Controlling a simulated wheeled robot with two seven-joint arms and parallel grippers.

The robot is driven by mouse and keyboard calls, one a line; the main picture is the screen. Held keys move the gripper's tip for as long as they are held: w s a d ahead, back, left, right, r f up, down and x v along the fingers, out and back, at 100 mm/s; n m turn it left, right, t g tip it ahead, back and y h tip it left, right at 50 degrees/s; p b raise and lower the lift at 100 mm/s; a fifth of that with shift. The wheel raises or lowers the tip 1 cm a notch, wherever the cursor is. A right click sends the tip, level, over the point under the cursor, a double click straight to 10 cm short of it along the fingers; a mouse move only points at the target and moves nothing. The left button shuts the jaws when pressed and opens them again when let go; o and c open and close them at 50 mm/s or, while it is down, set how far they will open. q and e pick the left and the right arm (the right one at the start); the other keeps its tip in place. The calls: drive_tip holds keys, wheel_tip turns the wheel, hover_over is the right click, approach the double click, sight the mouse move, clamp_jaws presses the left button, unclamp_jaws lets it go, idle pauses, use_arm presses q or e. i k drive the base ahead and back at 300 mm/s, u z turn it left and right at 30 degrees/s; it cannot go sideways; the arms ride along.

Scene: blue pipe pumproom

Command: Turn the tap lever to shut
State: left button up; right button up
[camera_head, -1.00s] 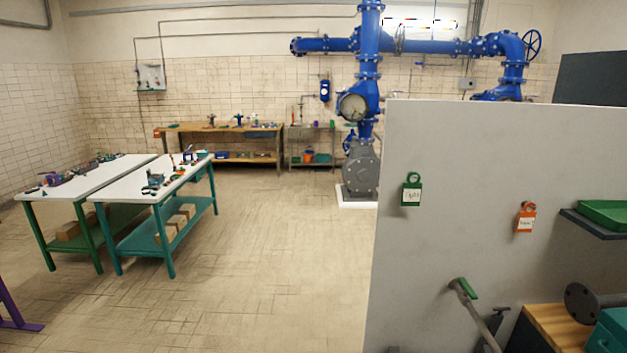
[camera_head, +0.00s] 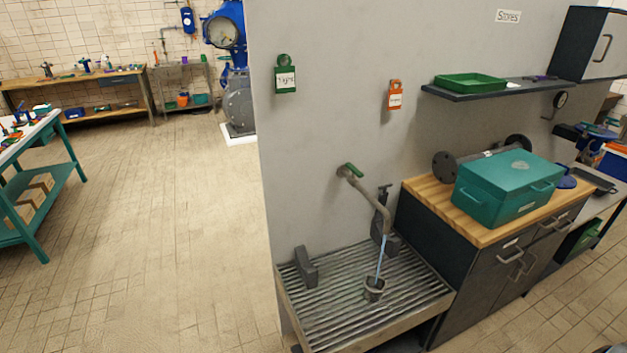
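A tap with a green lever (camera_head: 353,169) sticks out of the grey partition wall. Its bent grey spout (camera_head: 376,205) curves down and ends above a slatted drain grate. A thin pale blue stream of water (camera_head: 381,259) runs from the spout into a small grey cup (camera_head: 374,288) on the grate (camera_head: 345,309). Neither of my grippers shows in this view.
A shelf (camera_head: 497,91) with a green tray (camera_head: 470,82) juts above. Open tiled floor lies at left.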

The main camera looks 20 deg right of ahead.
sight(355, 171)
drive_tip(key=z, duration=1.25)
